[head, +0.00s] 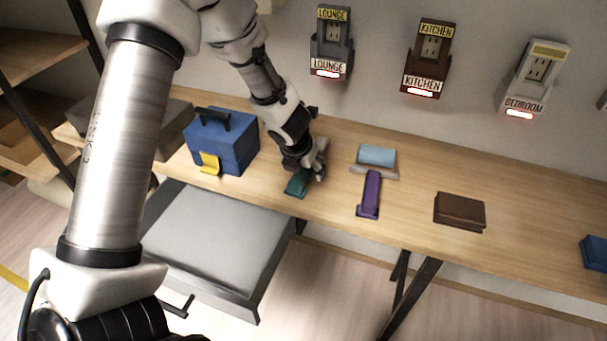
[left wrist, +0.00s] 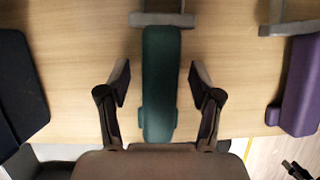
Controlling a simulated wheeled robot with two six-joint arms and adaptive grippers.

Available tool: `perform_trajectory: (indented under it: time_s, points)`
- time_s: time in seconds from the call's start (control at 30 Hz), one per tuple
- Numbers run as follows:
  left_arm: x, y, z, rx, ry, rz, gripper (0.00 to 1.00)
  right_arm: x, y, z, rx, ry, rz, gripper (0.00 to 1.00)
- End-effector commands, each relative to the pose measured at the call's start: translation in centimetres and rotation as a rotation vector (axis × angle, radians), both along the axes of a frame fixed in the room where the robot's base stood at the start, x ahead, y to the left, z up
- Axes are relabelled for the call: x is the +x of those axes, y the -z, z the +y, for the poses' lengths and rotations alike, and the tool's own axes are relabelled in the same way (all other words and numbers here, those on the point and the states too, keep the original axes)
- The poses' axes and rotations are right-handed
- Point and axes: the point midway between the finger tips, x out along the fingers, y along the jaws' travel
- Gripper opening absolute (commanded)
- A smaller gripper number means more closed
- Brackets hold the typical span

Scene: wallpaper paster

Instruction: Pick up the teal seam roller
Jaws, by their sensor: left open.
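The teal seam roller (head: 297,185) lies on the wooden table, partly hidden under my left gripper in the head view. In the left wrist view its teal handle (left wrist: 160,85) runs up the middle of the picture, with a grey frame (left wrist: 163,19) at its far end. My left gripper (head: 318,174) is open, pointing down over the roller. In the left wrist view its two fingers (left wrist: 158,82) stand on either side of the handle, with a gap on both sides. My right gripper is not in view.
A purple-handled roller (head: 369,194) with a light blue cylinder lies to the right. A blue box (head: 222,142) with a yellow tag stands to the left. A brown block (head: 460,211) lies farther right. Labelled holders, including Lounge (head: 331,45), hang on the wall. The table between these objects is clear.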

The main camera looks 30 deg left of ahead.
Motion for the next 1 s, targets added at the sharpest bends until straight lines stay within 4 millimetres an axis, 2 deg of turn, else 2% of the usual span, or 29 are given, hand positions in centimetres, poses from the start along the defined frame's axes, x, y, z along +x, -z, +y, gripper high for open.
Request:
perform_trajectory:
  time_s: [0.27,0.33,0.47,0.8,0.87,1.0]
  points:
    - [0.0,0.1,0.0,0.0,0.0,0.0,0.65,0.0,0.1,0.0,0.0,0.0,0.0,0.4]
    - [0.0,0.1,0.0,0.0,0.0,0.0,0.47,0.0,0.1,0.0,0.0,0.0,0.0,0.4]
    - [0.0,0.1,0.0,0.0,0.0,0.0,0.01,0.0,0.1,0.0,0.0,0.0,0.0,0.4]
    - [0.0,-0.3,0.0,0.0,0.0,0.0,0.0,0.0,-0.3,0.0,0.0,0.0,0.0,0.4]
    - [0.0,-1.0,0.0,0.0,0.0,0.0,0.0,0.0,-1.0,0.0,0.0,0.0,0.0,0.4]
    - [0.0,-4.4,0.0,0.0,-0.001,-0.002,0.0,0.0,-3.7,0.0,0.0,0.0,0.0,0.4]
